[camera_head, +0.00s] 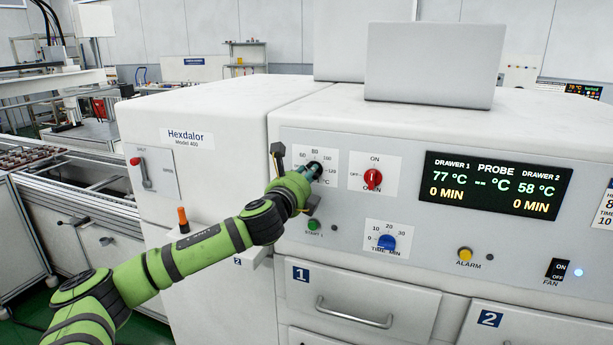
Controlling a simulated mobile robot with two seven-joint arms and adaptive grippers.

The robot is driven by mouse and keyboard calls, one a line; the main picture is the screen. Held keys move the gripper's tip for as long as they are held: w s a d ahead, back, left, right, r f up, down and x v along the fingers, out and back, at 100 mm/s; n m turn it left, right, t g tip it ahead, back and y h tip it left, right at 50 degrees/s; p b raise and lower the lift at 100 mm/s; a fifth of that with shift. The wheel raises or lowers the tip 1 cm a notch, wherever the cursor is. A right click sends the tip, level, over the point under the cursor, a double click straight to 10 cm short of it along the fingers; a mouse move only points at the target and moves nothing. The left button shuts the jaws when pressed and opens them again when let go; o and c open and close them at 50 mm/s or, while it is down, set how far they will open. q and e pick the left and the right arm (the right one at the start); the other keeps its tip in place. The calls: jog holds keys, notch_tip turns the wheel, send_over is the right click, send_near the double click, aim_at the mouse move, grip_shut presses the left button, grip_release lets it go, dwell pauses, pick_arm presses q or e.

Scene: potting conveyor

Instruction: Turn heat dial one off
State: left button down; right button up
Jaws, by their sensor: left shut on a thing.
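The heat dial sits on the upper left of the white machine's front panel, on a white scale plate (326,156) marked from 60 up past 100. The knob is mostly hidden behind my gripper, so where it points cannot be read. My left gripper (308,172) reaches in from the left at the end of the green arm and is shut on the heat dial. The display (497,185) reads 77 °C for drawer 1 and 58 °C for drawer 2, both with 0 MIN. My right gripper is not in view.
A red ON/OFF knob (373,179) is just right of the dial. A blue time knob (387,243) and a green start button (313,225) sit below. Drawer 1's handle (354,313) sticks out underneath. An orange-tipped lever (183,219) stands left, behind my arm.

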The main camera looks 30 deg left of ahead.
pick_arm(q)
jog(key=n, duration=0.6)
jog(key=n+b, duration=0.1)
jog(key=n, duration=0.2)
jog(key=shift+f, duration=0.25)
jog(key=shift+d+n, duration=0.1)
jog(key=shift+n, duration=0.3)
jog(key=c, duration=1.1)
grip_release()
jog(key=v, duration=1.2)
